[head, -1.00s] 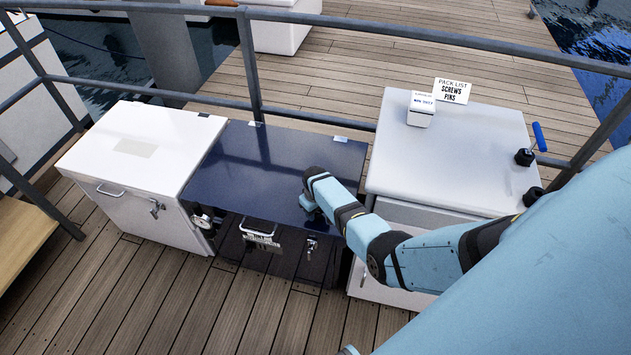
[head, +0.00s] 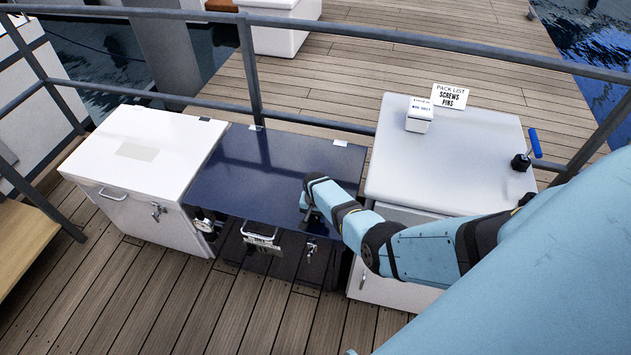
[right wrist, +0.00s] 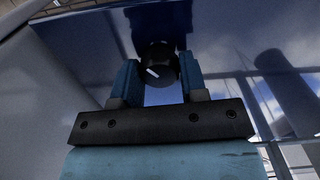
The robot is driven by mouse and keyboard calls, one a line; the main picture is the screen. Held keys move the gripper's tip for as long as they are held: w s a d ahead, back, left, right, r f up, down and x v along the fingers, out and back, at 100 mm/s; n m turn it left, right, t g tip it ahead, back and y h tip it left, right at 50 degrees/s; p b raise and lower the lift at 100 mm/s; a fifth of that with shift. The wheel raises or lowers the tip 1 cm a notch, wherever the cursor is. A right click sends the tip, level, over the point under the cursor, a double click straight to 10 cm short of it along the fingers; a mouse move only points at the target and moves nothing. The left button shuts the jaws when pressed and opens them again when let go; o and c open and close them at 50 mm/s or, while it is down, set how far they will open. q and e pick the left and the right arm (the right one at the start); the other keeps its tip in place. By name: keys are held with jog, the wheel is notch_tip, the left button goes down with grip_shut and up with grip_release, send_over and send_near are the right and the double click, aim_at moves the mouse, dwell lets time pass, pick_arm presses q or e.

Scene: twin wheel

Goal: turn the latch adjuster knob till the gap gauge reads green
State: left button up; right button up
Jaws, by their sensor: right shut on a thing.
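The latch adjuster knob (right wrist: 158,66) shows in the right wrist view as a dark round knob with a white index mark. My right gripper (right wrist: 159,76) is shut on it, one blue finger on each side. In the head view my right gripper (head: 309,214) is at the front right edge of the navy locker (head: 265,165), and the knob is hidden there. The round gap gauge (head: 204,225) is at the locker's front left; its reading is too small to tell. A metal latch (head: 311,247) is on the dark front. My left gripper is not in view.
A white locker (head: 185,133) stands left of the navy one. A white cabinet (head: 470,160) stands to the right, with a small box (head: 419,116), a pack list sign (head: 450,96) and a blue-handled tool (head: 530,150) on top. A rail runs behind. The deck in front is clear.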

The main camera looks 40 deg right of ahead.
jog(key=shift+w+d+r+m, duration=0.1)
jog(key=shift+r+m, duration=0.05)
jog(key=shift+m, duration=0.45)
jog(key=o, duration=0.8)
jog(key=shift+c, duration=0.2)
jog(key=shift+o, duration=0.8)
jog(key=shift+r+p, duration=0.3)
jog(key=shift+r, duration=0.05)
notch_tip(320, 180, up, 13)
jog(key=p, duration=0.3)
